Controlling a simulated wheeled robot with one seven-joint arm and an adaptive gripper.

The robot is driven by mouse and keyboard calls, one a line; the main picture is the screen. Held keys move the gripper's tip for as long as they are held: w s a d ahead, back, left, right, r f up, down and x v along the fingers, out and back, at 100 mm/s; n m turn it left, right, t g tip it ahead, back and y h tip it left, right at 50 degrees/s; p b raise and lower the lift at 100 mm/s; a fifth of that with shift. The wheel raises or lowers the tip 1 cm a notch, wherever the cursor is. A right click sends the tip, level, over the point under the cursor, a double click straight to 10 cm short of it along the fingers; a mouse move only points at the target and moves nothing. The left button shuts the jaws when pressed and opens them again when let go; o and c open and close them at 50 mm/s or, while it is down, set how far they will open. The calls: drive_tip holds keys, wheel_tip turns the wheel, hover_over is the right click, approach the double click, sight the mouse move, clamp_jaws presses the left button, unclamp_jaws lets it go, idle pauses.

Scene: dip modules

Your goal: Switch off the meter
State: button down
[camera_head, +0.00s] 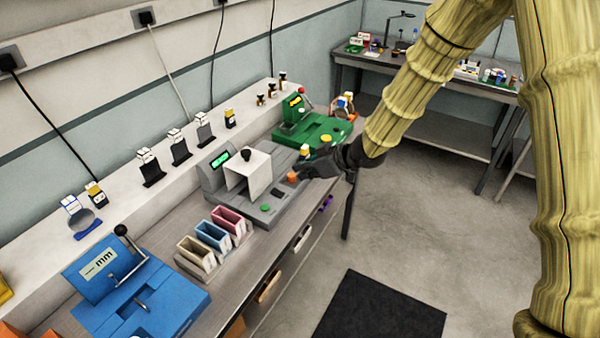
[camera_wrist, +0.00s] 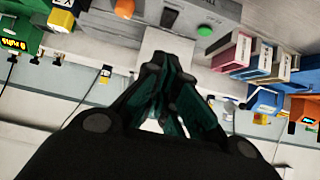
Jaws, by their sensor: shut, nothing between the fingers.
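A grey bench device (camera_head: 283,205) with a lit green display (camera_head: 220,158) and a white hood (camera_head: 248,172) stands mid-bench; I take it to be the meter. An orange button (camera_head: 292,177) and a green button (camera_head: 265,208) sit on its base. In the wrist view I see the orange button (camera_wrist: 124,8), the green button (camera_wrist: 204,30) and a dark element (camera_wrist: 168,16) between them. My gripper (camera_head: 306,168) is shut and empty, close by the orange button in the head view. I cannot tell if it touches anything.
A green machine (camera_head: 308,131) stands beyond the grey device. Pink, blue and beige bins (camera_head: 212,237) and a blue machine (camera_head: 140,300) stand on the near side. Small items line the back shelf (camera_head: 180,150). A dark mat (camera_head: 380,308) lies on open floor.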

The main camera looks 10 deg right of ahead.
drive_tip(key=shift+f, duration=0.1)
idle(0.3)
drive_tip(key=f+t+y+b, duration=0.1)
drive_tip(key=b, duration=0.6)
drive_tip(key=d+f+t+y+b, duration=0.1)
drive_tip(key=f+y+b, duration=0.1)
drive_tip(key=b, duration=0.6)
drive_tip(key=s+f+t+y+b, duration=0.1)
drive_tip(key=f+b, duration=0.1)
drive_tip(key=b, duration=0.6)
drive_tip(key=shift+d+y, duration=0.3)
drive_tip(key=shift+y, duration=0.1)
drive_tip(key=shift+r+t, duration=0.15)
drive_tip(key=shift+t, duration=0.15)
hover_over(283, 194)
drive_tip(key=shift+s+f, duration=0.1)
drive_tip(key=shift+f, duration=0.5)
drive_tip(key=f, duration=0.2)
drive_tip(key=shift+w+a+f+p, duration=0.25)
drive_tip(key=shift+f+p, duration=0.05)
drive_tip(key=shift+a+f, duration=0.1)
drive_tip(key=shift+f, duration=0.6)
